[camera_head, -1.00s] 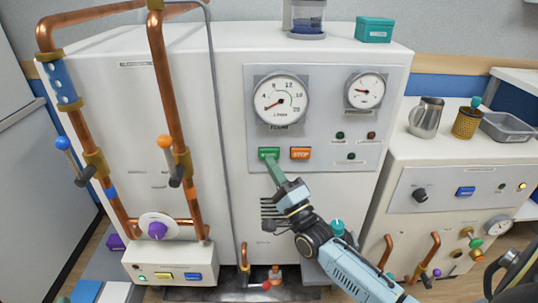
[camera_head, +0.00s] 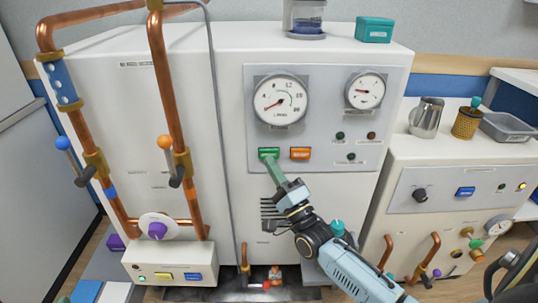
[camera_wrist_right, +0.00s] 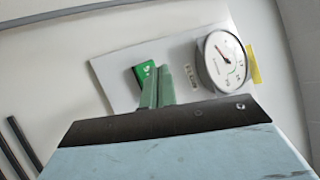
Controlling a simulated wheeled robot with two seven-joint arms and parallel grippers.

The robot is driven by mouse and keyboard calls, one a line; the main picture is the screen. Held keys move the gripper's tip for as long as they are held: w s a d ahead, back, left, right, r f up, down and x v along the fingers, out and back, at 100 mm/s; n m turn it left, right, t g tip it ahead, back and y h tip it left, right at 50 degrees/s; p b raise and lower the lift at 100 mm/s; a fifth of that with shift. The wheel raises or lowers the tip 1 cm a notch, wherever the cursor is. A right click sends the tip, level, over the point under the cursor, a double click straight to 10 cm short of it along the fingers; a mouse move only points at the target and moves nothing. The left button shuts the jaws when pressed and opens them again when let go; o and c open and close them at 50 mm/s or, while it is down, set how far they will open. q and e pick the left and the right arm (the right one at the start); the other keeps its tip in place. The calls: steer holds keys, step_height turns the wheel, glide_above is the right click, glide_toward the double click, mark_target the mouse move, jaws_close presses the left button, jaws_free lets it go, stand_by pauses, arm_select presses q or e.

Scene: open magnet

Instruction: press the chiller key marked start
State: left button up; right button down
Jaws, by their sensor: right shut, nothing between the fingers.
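The green start key (camera_head: 268,152) is on the grey panel of the large white cabinet, left of the orange stop key (camera_head: 300,153). My right gripper (camera_head: 270,163) is shut and empty, with its long green fingers pointing up at the lower edge of the green key. In the right wrist view the green key (camera_wrist_right: 144,72) shows beside and partly behind the fingers (camera_wrist_right: 157,76). I cannot tell whether the fingertips touch it or stop just short. My left gripper is not in view.
Above the keys are a large dial (camera_head: 281,101) and a smaller dial (camera_head: 365,91). Dark lamps (camera_head: 351,156) are right of the keys. Copper pipes (camera_head: 168,90) with valve handles stand at the left. A lower cabinet (camera_head: 450,185) stands at the right, holding a metal jug (camera_head: 426,117).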

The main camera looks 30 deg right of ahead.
steer(key=shift+w+d, duration=0.1)
steer(key=shift+w, duration=0.05)
stand_by(0.5)
steer(key=shift+w+d, duration=0.15)
steer(key=shift+w, duration=0.1)
steer(key=shift+w+d+b, duration=0.2)
steer(key=shift+w+b, duration=0.1)
steer(key=shift+w, duration=0.05)
stand_by(0.7)
steer(key=shift+s, duration=0.15)
steer(key=shift+s+a+p, duration=0.45)
steer(key=shift+s+p, duration=0.1)
steer(key=shift+s, duration=0.05)
steer(key=shift+s+a+p, duration=0.45)
steer(key=shift+s, duration=0.25)
steer(key=shift+s+a+p, duration=0.4)
steer(key=shift+s+p, duration=0.05)
steer(key=shift+s, duration=0.3)
steer(key=shift+s+a+p, duration=0.45)
steer(key=shift+s, duration=0.25)
